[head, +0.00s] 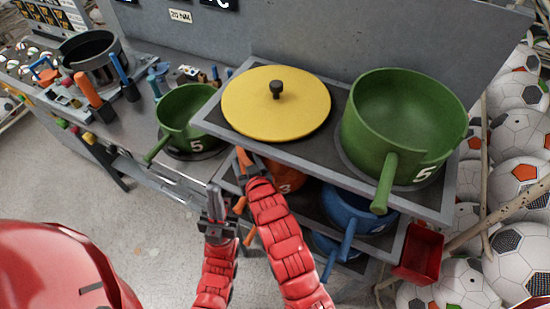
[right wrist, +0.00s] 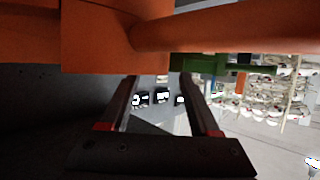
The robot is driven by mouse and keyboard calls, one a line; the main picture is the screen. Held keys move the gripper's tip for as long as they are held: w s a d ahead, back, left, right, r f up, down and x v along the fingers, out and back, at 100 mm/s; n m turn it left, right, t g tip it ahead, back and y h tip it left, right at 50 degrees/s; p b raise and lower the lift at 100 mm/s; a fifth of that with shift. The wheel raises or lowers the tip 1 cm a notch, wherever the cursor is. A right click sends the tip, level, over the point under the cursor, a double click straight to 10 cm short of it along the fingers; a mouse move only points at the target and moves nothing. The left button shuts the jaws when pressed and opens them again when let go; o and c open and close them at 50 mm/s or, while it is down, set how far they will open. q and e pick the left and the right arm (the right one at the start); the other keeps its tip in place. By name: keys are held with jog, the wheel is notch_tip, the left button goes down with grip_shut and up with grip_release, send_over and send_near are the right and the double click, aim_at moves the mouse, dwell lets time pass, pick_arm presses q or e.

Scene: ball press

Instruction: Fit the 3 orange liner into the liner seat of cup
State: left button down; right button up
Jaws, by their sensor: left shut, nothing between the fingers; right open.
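The orange liner (head: 291,186) is a pot marked 3 on the shelf below the rack's top, partly hidden by my right arm and the top board. Its orange body also fills the top of the right wrist view (right wrist: 110,38), with a round orange bar to its right. My right gripper (head: 247,168) is at the rack's left edge beside the orange liner. Its fingers (right wrist: 165,105) are apart with only background between them. My left gripper (head: 214,203) is shut and empty, lower and left of the right one. A black round vessel (head: 90,50) stands back left; I cannot tell if it is the cup.
A yellow lid (head: 275,105) and a large green pot (head: 402,115) marked 5 sit on the rack top (head: 335,92). A smaller green pot (head: 187,108) stands on the bench. Blue pots (head: 357,212) are below. A red bin (head: 420,252) hangs at right. Floor is clear at left.

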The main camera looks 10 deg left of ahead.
aim_at(243, 155)
jog(key=x, duration=0.5)
jog(key=shift+r, duration=0.15)
grip_shut()
dwell(1.2)
